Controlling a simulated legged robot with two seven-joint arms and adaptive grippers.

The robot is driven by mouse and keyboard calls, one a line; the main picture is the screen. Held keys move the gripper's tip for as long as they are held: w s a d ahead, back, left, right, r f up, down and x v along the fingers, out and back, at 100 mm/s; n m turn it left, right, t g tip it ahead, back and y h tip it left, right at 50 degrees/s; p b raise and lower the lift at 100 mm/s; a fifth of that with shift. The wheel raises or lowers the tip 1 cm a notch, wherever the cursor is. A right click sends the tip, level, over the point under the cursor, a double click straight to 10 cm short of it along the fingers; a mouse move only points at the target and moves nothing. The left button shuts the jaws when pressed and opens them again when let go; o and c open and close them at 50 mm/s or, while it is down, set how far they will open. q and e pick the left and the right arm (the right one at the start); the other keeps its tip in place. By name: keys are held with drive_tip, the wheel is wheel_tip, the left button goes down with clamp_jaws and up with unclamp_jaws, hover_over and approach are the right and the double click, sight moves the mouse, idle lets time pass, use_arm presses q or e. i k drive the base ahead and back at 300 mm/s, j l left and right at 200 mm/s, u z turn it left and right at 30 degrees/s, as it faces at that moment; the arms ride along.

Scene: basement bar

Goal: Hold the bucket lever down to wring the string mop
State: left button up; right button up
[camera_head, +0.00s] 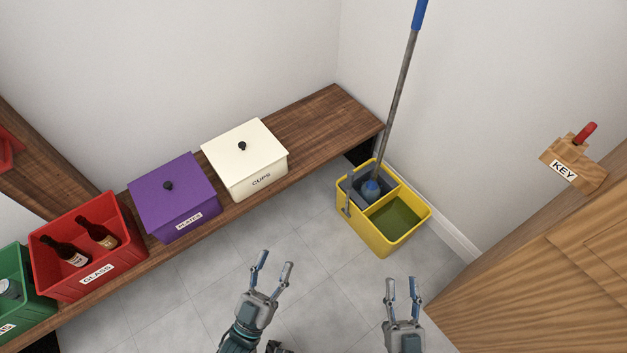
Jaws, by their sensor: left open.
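A yellow mop bucket (384,246) stands on the floor by the back right corner. Its left part holds a grey wringer (352,186), and its right part holds murky green liquid (395,215). The string mop (397,105) leans upright with its blue head (371,190) in the wringer. A grey lever (346,197) runs along the bucket's left side. My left gripper (274,262) is open and empty, below and left of the bucket in the picture. My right gripper (402,287) is open and empty, in front of the bucket. Neither touches the bucket.
A wooden bench (316,118) along the left wall carries a white cups box (243,160), a purple plates box (173,198), a red glass crate (60,245) and a green crate (20,285). A wooden door (545,270) is at right, below a key holder (575,160). The floor between is clear.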

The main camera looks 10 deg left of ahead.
sight(350, 174)
drive_tip(key=i+u, duration=0.85)
drive_tip(key=k, duration=0.1)
